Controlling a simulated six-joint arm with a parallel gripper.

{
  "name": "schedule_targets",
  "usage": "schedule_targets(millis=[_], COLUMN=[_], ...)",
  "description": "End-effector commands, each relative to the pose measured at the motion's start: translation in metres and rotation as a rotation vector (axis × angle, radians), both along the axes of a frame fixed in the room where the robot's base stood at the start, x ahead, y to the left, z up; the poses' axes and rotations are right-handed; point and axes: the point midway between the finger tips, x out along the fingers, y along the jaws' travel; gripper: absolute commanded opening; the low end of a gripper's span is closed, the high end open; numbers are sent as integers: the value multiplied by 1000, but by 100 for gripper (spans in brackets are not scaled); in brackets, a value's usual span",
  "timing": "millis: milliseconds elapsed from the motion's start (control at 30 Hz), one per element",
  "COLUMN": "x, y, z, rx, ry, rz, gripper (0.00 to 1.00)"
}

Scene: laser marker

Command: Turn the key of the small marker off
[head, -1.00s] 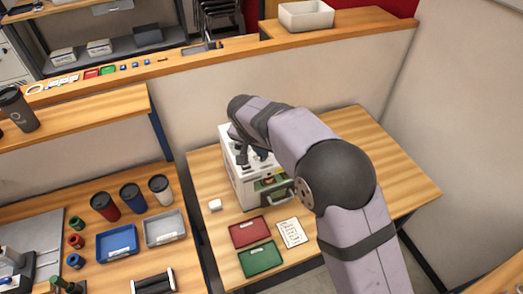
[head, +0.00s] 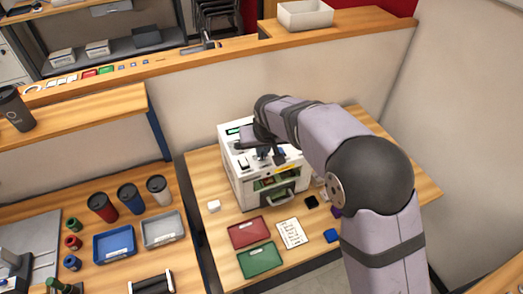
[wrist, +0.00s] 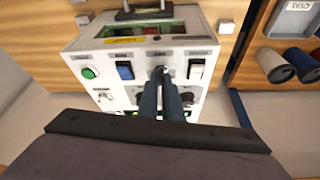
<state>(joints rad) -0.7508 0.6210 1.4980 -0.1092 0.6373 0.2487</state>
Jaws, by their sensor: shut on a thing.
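The small marker (head: 243,190), a white box-shaped machine, stands on the wooden table. Its control panel (wrist: 108,72) fills the upper middle of the wrist view. A green round button (wrist: 90,73), a blue switch (wrist: 125,72) and a white rocker switch (wrist: 197,70) sit in a row there. My gripper (wrist: 160,74) is over the panel between the blue switch and the rocker. Its dark fingers are shut on the key, which they almost wholly hide, so its angle cannot be told. In the head view my gripper (head: 262,152) is above the marker's top.
A red tray (head: 248,231), a green tray (head: 260,262) and a paper sheet (head: 291,233) lie in front of the marker. A small white block (head: 213,206) is to its left. A black block (head: 311,202) and a blue block (head: 332,236) lie at its front right.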

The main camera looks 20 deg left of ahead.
Motion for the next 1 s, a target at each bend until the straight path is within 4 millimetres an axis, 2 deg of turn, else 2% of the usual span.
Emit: schedule_targets(millis=[700, 1000], x=[6, 7], y=[-3, -3], z=[-1, 0], rx=[2, 1], ry=[-3, -3], rz=[673, 890], gripper=[0, 0])
